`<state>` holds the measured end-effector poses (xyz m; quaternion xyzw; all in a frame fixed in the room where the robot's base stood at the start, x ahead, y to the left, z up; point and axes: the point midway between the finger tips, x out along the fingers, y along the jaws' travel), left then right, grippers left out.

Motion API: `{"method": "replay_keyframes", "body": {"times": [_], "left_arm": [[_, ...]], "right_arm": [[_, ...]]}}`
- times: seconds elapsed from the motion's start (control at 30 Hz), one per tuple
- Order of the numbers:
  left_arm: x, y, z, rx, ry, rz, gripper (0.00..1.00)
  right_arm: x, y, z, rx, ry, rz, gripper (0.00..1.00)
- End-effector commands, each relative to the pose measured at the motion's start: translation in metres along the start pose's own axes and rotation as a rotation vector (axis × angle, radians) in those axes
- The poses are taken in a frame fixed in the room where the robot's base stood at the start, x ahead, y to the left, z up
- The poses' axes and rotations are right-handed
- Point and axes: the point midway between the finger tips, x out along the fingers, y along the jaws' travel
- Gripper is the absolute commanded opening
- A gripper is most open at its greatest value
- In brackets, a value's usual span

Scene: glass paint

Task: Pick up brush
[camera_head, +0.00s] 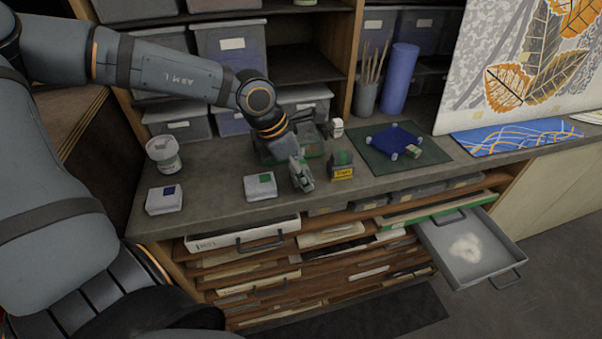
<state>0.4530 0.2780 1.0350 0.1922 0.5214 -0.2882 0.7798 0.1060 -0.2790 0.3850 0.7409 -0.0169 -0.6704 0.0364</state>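Several thin wooden brushes (374,66) stand upright in a grey cup (366,97) at the back of the counter. My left gripper (303,182) points down near the counter's front edge, to the left of and in front of the cup, well apart from the brushes. Its fingers are small and seen from an angle, so I cannot tell whether they are open or shut. No brush shows at its fingertips. My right gripper is not in view.
A small black and yellow box (342,166) stands just right of the gripper. A blue piece (393,139) lies on a dark green mat (436,153). A blue roll (400,78) stands beside the cup. An open drawer (492,267) juts out at lower right.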

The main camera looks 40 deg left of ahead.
Motion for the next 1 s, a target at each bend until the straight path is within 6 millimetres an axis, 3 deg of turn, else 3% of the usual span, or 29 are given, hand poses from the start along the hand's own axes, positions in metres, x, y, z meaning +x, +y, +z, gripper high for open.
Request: {"method": "replay_keyframes", "body": {"times": [0.17, 0.37, 0.5, 0.73, 1.0], "left_arm": [[-0.029, -0.003, 0.012, 0.003, -0.005, 0.006, 0.29], [-0.085, -0.047, 0.021, 0.004, -0.002, 0.009, 0.29], [-0.106, -0.085, 0.018, 0.004, 0.000, 0.007, 0.29], [-0.128, -0.125, 0.016, 0.000, 0.002, 0.004, 0.29], [-0.129, -0.136, 0.014, -0.001, 0.000, 0.000, 0.29]], "right_arm": [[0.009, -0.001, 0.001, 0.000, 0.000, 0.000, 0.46], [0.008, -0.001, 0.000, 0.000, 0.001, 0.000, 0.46], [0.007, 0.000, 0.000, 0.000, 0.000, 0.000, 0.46], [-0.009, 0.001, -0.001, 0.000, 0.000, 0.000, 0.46], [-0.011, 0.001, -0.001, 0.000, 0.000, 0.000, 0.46]]}}
